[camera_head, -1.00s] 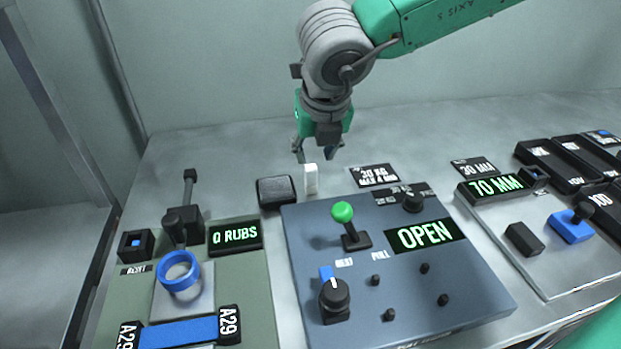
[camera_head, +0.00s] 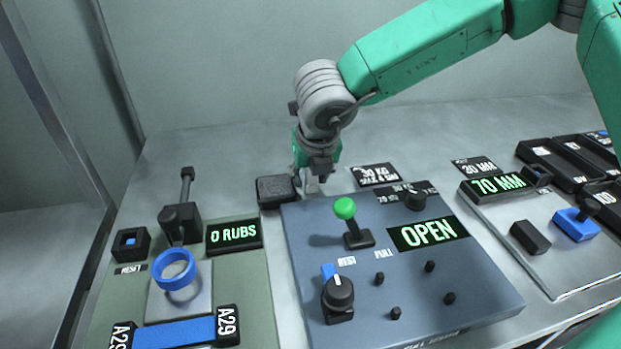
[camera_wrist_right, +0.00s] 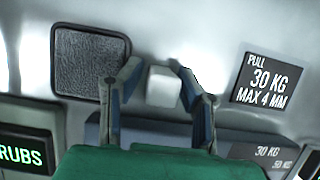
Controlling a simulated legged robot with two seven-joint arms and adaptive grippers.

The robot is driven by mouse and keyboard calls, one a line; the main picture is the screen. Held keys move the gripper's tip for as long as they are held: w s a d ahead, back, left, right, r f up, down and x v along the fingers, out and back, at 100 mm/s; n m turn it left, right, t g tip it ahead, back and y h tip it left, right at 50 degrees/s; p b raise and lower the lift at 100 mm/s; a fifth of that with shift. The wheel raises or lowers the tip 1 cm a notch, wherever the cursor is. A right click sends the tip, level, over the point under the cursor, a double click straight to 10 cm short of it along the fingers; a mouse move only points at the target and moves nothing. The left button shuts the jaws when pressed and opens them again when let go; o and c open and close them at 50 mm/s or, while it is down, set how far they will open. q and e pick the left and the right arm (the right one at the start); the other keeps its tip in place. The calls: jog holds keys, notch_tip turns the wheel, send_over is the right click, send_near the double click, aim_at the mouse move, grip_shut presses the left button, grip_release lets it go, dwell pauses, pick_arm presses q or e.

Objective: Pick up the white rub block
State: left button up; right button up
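The white rub block (camera_wrist_right: 162,86) stands upright between the two fingers of my right gripper (camera_wrist_right: 160,84) in the right wrist view. The fingers are apart, with a gap showing on each side of the block. In the head view the right gripper (camera_head: 313,184) reaches down over the block (camera_head: 312,186), which is mostly hidden behind the fingers. The block is just right of a dark square pad (camera_head: 277,190) and behind the blue-grey panel (camera_head: 300,240). My left gripper is in neither view.
The panel carries a green-topped lever (camera_head: 345,209) and an OPEN display (camera_head: 429,233). A sign reading 30 KG (camera_head: 377,174) lies right of the block. The rub station with a blue ring (camera_head: 175,270) is at left. Bare table lies behind the gripper.

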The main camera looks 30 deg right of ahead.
grip_shut()
jog(key=shift+d, duration=0.1)
